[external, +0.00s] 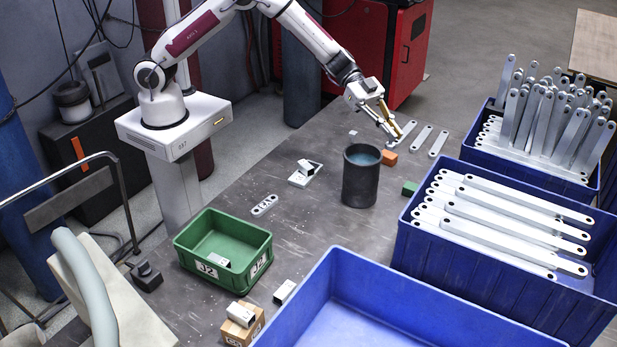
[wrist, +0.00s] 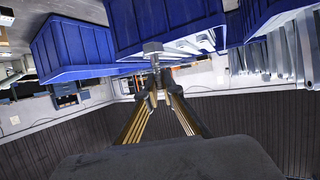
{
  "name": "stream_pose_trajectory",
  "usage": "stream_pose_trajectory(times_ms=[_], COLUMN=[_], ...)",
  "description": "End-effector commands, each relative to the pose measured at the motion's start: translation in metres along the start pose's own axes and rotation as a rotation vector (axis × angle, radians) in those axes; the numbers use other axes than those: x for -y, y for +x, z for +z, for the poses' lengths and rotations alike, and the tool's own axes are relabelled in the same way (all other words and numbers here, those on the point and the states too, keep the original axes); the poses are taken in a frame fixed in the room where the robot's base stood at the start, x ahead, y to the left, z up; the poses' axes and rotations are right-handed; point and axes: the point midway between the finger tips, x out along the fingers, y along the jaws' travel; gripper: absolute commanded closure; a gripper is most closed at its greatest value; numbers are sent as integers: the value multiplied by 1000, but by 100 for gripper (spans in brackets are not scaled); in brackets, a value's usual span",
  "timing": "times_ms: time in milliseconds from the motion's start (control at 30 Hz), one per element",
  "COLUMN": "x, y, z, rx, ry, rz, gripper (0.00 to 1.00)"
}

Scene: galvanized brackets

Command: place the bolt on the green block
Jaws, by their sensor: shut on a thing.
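The green block (external: 410,188) lies on the table to the right of the dark cylinder, near the blue crates. My gripper (external: 394,135) is above the table, up and to the left of the green block and apart from it. In the wrist view my gripper (wrist: 155,88) has its fingertips closed together on the bolt (wrist: 153,48), a grey metal piece with a wider head that sticks out past the tips. The bolt is too small to make out in the external view. I cannot pick out the green block in the wrist view.
The dark open cylinder (external: 361,185) stands left of the green block. An orange block (external: 389,157) lies close below my gripper. Flat metal links (external: 422,136) lie to the right. Blue crates (external: 408,246) with metal bars line the right side. A green bin (external: 246,262) stands front left.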

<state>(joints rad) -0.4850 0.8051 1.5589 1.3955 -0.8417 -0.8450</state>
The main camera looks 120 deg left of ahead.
Motion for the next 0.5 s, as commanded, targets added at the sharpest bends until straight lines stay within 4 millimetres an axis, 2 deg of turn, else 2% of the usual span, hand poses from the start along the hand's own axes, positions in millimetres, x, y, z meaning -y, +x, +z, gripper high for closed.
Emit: stream_pose_trajectory(times_ms=[33,200,500], x=[17,65,119], y=[1,1,-5], z=[-3,-10,-17], rx=[-2,-1,-1], ry=[-13,-57,-109], rz=[-36,-141,-262], gripper=[100,100,100])
